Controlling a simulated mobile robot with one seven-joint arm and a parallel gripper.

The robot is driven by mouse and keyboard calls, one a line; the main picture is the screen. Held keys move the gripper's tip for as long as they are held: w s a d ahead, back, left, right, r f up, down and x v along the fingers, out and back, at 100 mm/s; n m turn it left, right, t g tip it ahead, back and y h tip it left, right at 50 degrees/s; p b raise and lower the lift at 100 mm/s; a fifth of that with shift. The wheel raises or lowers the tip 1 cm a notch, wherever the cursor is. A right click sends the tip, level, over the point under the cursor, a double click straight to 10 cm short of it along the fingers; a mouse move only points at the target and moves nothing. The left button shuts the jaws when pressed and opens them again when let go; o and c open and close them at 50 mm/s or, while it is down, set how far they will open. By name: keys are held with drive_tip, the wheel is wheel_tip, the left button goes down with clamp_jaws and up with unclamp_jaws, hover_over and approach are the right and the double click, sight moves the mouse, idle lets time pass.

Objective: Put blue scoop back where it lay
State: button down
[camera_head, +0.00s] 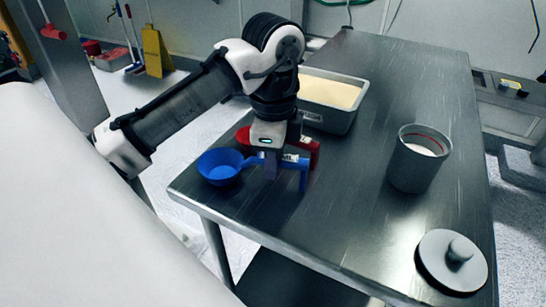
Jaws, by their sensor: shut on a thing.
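The blue scoop (220,167) is at the near left part of the steel table (330,225), its round bowl to the left and its handle running right under my gripper. My gripper (272,172) points down and is shut on the blue scoop's handle. A red scoop (243,136) lies just behind, partly hidden by my gripper, with a red end (315,152) to the right. I cannot tell whether the blue scoop touches the table.
A metal tray (338,121) of pale powder stands behind my gripper. A grey lid with a knob (452,262) lies at the near right corner. The table's middle front is clear.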

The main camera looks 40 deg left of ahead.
drive_tip(key=shift+f, duration=0.3)
drive_tip(key=c, duration=1.3)
unclamp_jaws()
drive_tip(key=shift+o, duration=0.2)
wheel_tip(320, 180, up, 14)
drive_tip(key=p, duration=0.2)
drive_tip(key=shift+f, duration=0.15)
